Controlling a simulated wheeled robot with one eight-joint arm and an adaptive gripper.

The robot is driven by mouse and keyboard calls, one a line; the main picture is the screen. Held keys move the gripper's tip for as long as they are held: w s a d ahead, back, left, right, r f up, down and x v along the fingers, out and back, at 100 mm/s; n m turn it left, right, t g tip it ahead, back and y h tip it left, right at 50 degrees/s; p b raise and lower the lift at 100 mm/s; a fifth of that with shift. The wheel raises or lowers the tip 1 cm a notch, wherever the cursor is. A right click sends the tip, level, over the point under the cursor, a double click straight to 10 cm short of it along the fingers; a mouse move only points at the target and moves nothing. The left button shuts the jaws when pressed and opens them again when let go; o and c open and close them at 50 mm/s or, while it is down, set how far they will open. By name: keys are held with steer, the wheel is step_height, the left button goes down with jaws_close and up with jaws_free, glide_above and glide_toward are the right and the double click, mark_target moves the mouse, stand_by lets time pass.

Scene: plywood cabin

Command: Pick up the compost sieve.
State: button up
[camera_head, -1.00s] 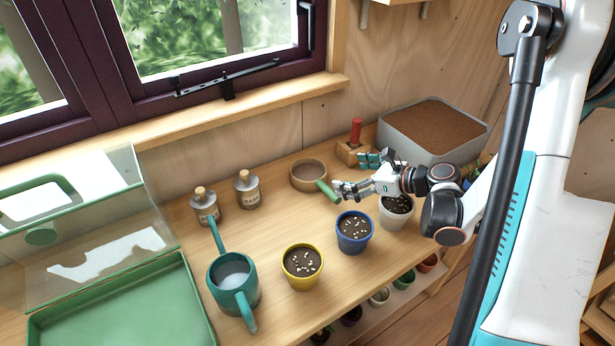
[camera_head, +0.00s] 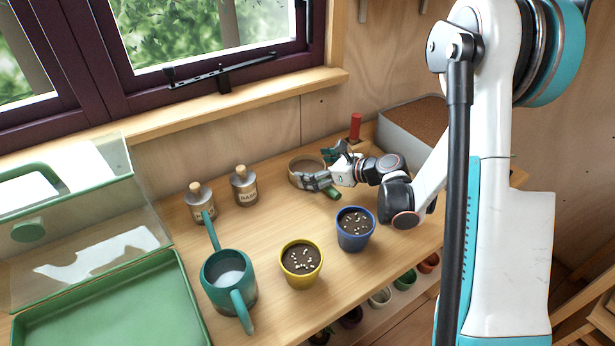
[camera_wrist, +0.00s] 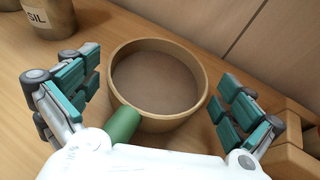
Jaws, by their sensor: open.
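The compost sieve is a round wooden ring with a mesh bottom and a green handle. In the head view the sieve (camera_head: 294,176) stands on the bench towards the wall, partly hidden by my gripper (camera_head: 322,168). In the wrist view the sieve (camera_wrist: 193,112) lies between the two spread fingers of my gripper (camera_wrist: 160,95), with its green handle (camera_wrist: 123,124) pointing back towards my palm. The fingers are open, one on each side of the ring, with a gap on both sides. Whether they are level with the rim is hard to tell.
A wooden block with a red-handled tool (camera_head: 355,127) and a grey compost tub (camera_head: 405,125) stand right of the sieve. Two labelled bottles (camera_head: 244,188) stand left. Blue (camera_head: 355,230) and yellow (camera_head: 301,263) pots and a teal watering can (camera_head: 230,282) are nearer the front.

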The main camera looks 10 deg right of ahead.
steer(key=shift+w+a, duration=0.15)
steer(key=shift+c, duration=0.2)
steer(key=c, duration=0.9)
